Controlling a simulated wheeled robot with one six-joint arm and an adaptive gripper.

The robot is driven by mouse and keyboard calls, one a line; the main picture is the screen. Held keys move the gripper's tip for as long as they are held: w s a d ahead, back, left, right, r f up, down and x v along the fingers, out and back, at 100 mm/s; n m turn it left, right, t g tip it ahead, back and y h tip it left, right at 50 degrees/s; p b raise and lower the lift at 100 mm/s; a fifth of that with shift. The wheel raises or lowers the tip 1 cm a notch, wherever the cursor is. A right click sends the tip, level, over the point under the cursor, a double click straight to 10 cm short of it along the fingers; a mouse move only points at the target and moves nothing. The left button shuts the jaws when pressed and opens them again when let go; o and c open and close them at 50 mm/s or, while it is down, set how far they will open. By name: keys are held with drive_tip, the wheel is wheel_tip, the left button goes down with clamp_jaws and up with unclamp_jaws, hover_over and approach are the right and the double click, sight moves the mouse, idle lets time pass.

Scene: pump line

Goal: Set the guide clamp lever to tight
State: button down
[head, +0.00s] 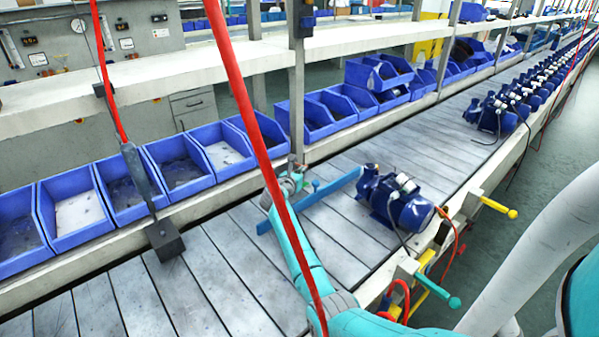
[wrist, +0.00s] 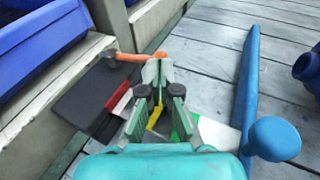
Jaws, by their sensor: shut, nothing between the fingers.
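My gripper (wrist: 157,75) is shut with nothing between its fingers; in the head view (head: 290,180) it is over the far side of the conveyor. A lever with an orange handle (wrist: 134,57), apparently the guide clamp lever, lies just beyond the fingertips in the wrist view. I cannot tell whether they touch. The blue guide bar (wrist: 246,80) runs to the right of my gripper, and also shows in the head view (head: 335,186).
A blue pump (head: 395,198) stands on the slatted conveyor to the right of the guide. Blue bins (head: 180,165) line the far edge. A red hose (head: 245,110) hangs in front of the arm. A dark hanging tool (head: 160,235) is at left. Yellow and teal handles (head: 440,288) stick out at the near edge.

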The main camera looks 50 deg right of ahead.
drive_tip(key=shift+s+d+n+t, duration=0.3)
drive_tip(key=shift+d+n+t, duration=0.3)
drive_tip(key=shift+t, duration=0.2)
drive_tip(key=shift+d+y, duration=0.3)
drive_tip(key=shift+d, duration=0.1)
drive_tip(key=shift+a, duration=0.15)
